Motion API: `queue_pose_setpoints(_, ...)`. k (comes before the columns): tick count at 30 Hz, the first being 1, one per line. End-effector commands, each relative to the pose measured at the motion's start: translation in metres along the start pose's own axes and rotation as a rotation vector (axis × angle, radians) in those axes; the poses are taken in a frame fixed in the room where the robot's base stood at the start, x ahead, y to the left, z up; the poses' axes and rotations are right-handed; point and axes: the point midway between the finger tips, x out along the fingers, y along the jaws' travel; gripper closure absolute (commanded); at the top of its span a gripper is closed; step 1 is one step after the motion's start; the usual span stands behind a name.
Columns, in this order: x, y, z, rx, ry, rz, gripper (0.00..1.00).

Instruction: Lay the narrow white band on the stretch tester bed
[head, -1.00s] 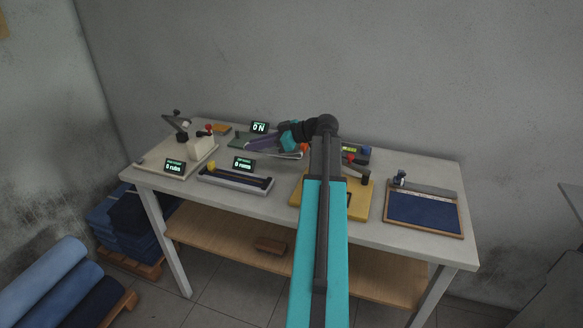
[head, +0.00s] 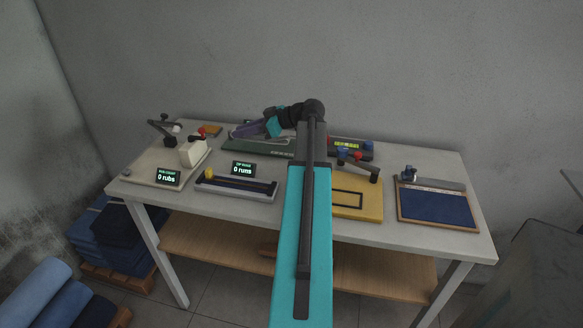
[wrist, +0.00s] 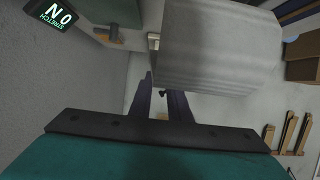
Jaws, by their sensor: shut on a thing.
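My gripper (head: 236,131) is over the far left-middle of the table, above the left part of a long green bed (head: 270,150), which looks like the stretch tester. In the wrist view my dark purple fingers (wrist: 162,84) are close together. A broad pale grey, ridged sheet (wrist: 215,48) fills the space just past the fingertips; it looks like the white band seen close up, held in the jaws. The exact grip is hard to see. The band is not clear in the head view. The stretch display (wrist: 50,14) reads 0 N.
A rub tester (head: 190,155) stands at the left and a zip tester (head: 237,186) at the front. A yellow board (head: 355,205) and a wood-framed blue panel (head: 437,206) are to the right. A device with a lit strip (head: 350,145) stands behind the yellow board.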

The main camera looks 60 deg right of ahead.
Motion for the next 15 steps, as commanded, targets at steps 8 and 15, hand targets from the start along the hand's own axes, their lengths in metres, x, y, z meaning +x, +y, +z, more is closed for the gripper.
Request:
queue_pose_setpoints(8,-0.0026,0.0017,0.0010,0.001,0.000,0.004,1.00)
queue_pose_setpoints(15,-0.0008,0.0026,0.0094,0.003,0.000,0.005,1.00)
